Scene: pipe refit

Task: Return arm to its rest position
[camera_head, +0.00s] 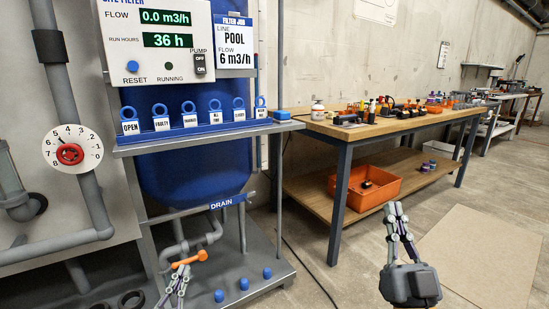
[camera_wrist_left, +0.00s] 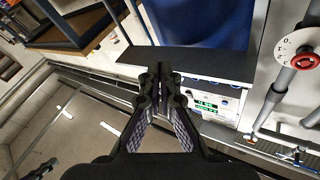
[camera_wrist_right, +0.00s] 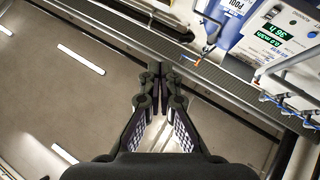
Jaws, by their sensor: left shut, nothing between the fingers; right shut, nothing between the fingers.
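My left gripper (camera_head: 183,270) is low at the picture's bottom in the head view, in front of the drain pipework. Its fingers are shut and empty, and its fingertips (camera_wrist_left: 160,70) also meet in the left wrist view. An orange handle (camera_head: 188,259) on the drain pipe lies just beside the fingertips in the head view; whether they touch I cannot tell. My right gripper (camera_head: 396,208) points up over the floor right of the filter stand. It is shut and empty, and its closed fingertips (camera_wrist_right: 160,69) also show in the right wrist view.
Grey pipes with a red-knobbed dial (camera_head: 72,153) are at left. A workbench (camera_head: 400,122) holds an orange bin (camera_head: 365,187) below. Floor around my right gripper is open.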

